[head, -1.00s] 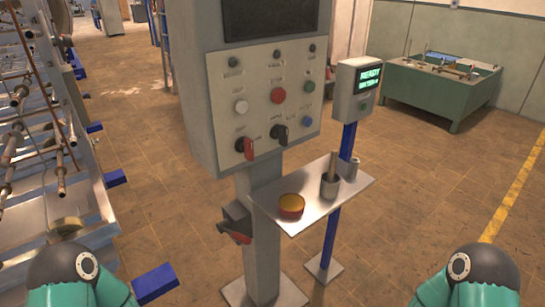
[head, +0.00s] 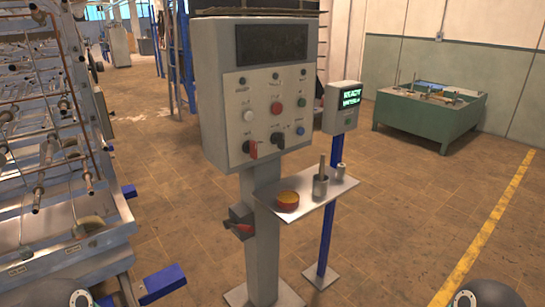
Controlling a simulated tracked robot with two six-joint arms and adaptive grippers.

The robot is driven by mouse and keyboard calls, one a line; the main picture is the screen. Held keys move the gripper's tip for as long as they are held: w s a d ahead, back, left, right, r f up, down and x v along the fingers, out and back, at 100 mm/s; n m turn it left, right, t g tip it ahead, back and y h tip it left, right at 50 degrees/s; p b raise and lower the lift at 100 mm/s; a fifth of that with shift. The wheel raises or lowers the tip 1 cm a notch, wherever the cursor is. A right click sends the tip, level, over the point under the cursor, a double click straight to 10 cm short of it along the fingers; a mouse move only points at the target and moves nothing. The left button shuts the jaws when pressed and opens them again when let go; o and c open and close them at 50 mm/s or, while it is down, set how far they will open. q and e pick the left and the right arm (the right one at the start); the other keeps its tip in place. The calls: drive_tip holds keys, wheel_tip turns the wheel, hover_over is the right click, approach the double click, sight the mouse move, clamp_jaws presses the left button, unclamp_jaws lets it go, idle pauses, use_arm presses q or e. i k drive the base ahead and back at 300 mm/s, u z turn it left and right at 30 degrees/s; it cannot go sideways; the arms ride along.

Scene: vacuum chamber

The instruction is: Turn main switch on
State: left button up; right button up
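A grey control cabinet (head: 216,100) stands on a post in the middle of the head view. Its light panel carries a red-handled rotary switch (head: 253,149) at lower left and a black rotary switch (head: 279,139) beside it. A small grey box with a red handle (head: 243,227) sits lower on the post. Labels are too small to read, so I cannot tell which is the main switch. Neither gripper is in view; only rounded parts of my arms show in the bottom corners.
A metal shelf (head: 329,193) juts from the post, holding an orange-topped round container (head: 288,201) and a cup with a rod (head: 320,184). A display on a blue post (head: 351,97) reads READY. A metal rack machine (head: 60,180) stands left, a green bench (head: 425,118) back right.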

sight(250, 146)
drive_tip(key=u, duration=0.2)
drive_tip(key=i, duration=0.85)
drive_tip(key=z, duration=0.1)
